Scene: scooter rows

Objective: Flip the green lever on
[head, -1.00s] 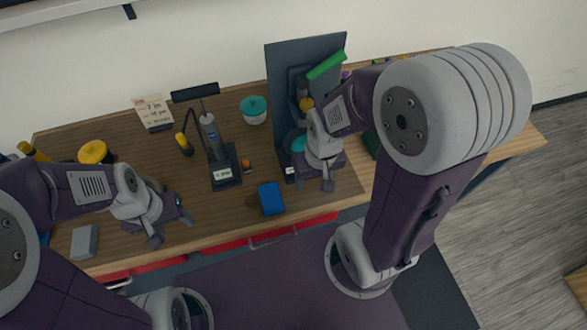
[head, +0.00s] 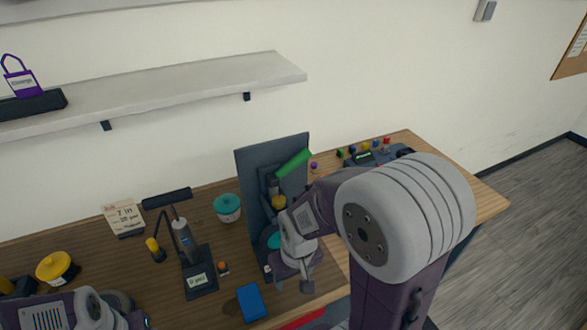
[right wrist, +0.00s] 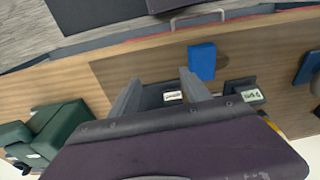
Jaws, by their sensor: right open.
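The green lever (head: 294,163) is a bright green bar at the upper right of an upright dark panel (head: 256,179) on the desk. It slants up to the right. My right gripper (head: 290,283) is in front of the panel, below and apart from the lever. In the right wrist view its two fingers (right wrist: 160,95) are spread with nothing held between them. The lever is not seen in that view. My right arm hides part of the panel's lower right. My left arm shows at the lower left; its fingers are largely cut off by the frame's edge.
A blue block (head: 251,302) lies near the desk's front edge. A dark stand with a grey tool (head: 184,240), a teal-lidded jar (head: 228,208) and a yellow-lidded jar (head: 57,267) stand left of the panel. A pale shelf (head: 170,88) hangs above.

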